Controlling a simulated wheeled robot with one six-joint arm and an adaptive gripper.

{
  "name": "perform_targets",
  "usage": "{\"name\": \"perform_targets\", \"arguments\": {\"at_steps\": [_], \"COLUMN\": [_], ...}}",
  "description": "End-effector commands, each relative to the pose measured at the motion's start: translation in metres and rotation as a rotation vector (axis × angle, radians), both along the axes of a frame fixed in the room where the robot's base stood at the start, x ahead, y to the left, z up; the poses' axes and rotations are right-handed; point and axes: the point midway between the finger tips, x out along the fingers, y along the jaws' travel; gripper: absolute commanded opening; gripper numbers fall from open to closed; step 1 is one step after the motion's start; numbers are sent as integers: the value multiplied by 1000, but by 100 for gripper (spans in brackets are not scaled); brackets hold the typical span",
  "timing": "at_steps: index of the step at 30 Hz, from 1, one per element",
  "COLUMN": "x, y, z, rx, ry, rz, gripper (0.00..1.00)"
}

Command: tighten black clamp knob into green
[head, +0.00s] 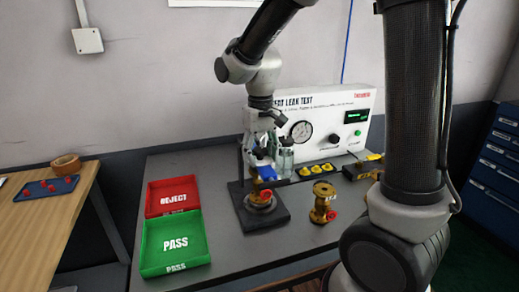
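In the head view my gripper (270,150) points down at the clamp fixture, in front of the leak test panel. The fixture has a black base plate (277,217) and a dark upright post at its left. A brass valve body (260,196) sits on the plate, with a blue part (266,173) just above it. The black clamp knob is not clearly distinguishable among the dark parts by my gripper. Contact and finger opening are too small to tell. The white panel (325,97) has a round gauge (301,131), a black knob (334,138) and a lit green display (357,116).
A second brass valve (322,203) with a red port stands right of the fixture. A red REJECT tray (152,208) and green PASS tray (148,266) lie left. Yellow pieces (317,169) sit before the panel. The grey bench (250,258) is clear in front.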

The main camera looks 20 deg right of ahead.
Motion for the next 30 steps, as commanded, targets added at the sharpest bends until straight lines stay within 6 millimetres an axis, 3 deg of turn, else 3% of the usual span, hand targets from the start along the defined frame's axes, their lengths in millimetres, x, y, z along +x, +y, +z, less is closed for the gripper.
{"name": "perform_targets", "arguments": {"at_steps": [8, 22, 30], "x": [2, 3, 3], "y": [1, 1, 1], "z": [5, 54, 64], "rx": [2, 3, 3], "ry": [-8, -12, -10], "rz": [3, 4, 4], "gripper": [55, 55, 55]}}
